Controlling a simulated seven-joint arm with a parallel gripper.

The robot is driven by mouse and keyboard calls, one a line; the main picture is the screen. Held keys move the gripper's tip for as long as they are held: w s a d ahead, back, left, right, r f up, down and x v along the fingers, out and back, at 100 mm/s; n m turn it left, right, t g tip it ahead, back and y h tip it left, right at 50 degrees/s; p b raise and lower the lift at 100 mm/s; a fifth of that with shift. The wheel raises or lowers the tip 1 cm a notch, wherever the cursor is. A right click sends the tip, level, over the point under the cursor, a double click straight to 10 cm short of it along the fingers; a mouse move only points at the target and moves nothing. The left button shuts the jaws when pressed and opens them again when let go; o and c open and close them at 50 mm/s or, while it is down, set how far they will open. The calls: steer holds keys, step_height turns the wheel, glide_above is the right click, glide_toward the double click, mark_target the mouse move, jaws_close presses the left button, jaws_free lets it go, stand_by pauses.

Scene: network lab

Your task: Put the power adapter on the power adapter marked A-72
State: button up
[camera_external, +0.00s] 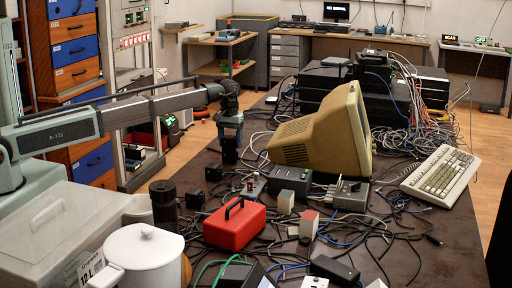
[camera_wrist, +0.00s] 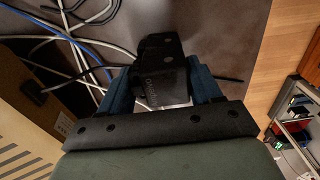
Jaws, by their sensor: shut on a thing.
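My gripper (camera_external: 230,128) points down over the far left part of the dark table. It is shut on a black power adapter (camera_external: 230,150), which hangs below the fingers. In the wrist view the adapter (camera_wrist: 160,72) sits between the two blue fingers, with faint lettering on its side. I cannot tell whether its lower end touches the table. Other black adapters stand nearby, one (camera_external: 213,172) just in front of my gripper and another (camera_external: 195,198) nearer the camera. No A-72 mark is legible, so I cannot tell which adapter carries it.
A beige monitor (camera_external: 300,142) stands right of my gripper. A red box (camera_external: 235,224), a white lidded pot (camera_external: 144,252) and a clear bin (camera_external: 60,225) are in front. Loose cables (camera_external: 375,222) cover much of the table. A keyboard (camera_external: 440,176) lies at the right.

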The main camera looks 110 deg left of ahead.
mark_target(230, 137)
steer(key=o, duration=1.2)
steer(key=shift+c, duration=0.2)
step_height(230, 137, up, 12)
steer(key=shift+r, duration=0.15)
